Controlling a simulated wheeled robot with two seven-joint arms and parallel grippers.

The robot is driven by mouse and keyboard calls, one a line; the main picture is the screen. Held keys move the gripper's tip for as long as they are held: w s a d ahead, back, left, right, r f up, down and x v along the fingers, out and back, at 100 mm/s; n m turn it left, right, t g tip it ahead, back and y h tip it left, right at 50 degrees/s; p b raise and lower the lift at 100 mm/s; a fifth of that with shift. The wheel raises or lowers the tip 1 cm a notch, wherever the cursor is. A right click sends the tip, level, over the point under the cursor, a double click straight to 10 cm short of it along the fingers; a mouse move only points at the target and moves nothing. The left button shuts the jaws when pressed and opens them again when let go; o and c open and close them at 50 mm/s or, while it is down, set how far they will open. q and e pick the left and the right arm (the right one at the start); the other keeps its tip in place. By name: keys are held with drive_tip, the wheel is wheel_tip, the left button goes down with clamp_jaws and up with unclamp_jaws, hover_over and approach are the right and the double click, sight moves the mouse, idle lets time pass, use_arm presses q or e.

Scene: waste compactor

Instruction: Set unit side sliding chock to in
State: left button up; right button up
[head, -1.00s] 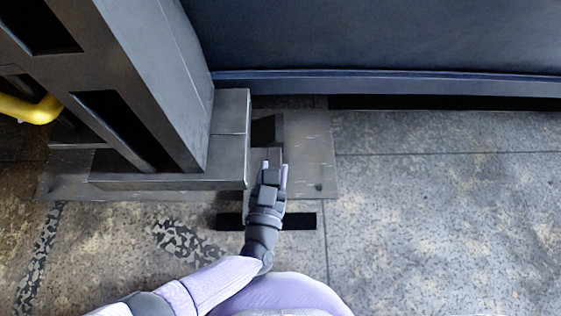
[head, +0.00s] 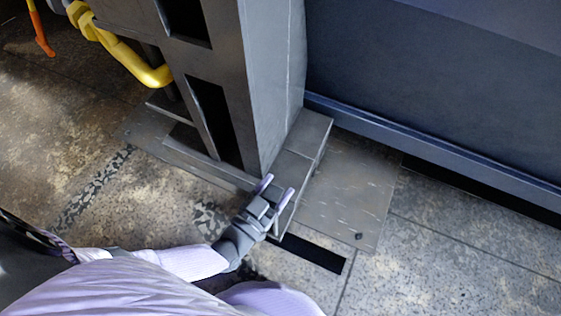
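My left gripper (head: 277,190) is at the near right corner of the grey steel foot (head: 305,137) of a tall post. Its two pale fingers are apart, one on each side of a gap, pointing up and to the right in the picture. I see nothing clearly held between them. A narrow grey metal edge (head: 286,217) shows just right of the fingers; I cannot tell whether it is the sliding chock or part of the foot. I cannot pick out the chock for certain; the gripper and the foot cover that area. My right gripper is not in view.
The grey post (head: 270,85) stands close beyond the gripper. A dark blue unit wall (head: 430,90) runs along the right. A flat floor plate (head: 352,195) and a black strip (head: 313,254) lie beside the foot. A yellow pipe (head: 135,64) is at upper left. Floor at lower right is clear.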

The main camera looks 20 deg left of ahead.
use_arm(q)
drive_tip(key=shift+o, duration=1.1)
drive_tip(key=shift+a, duration=0.1)
drive_tip(key=shift+s, duration=0.1)
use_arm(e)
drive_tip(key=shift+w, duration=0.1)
use_arm(q)
drive_tip(key=s+a+p, duration=0.1)
drive_tip(key=s+p, duration=0.1)
drive_tip(key=s, duration=0.7)
drive_tip(key=shift+s+a, duration=0.35)
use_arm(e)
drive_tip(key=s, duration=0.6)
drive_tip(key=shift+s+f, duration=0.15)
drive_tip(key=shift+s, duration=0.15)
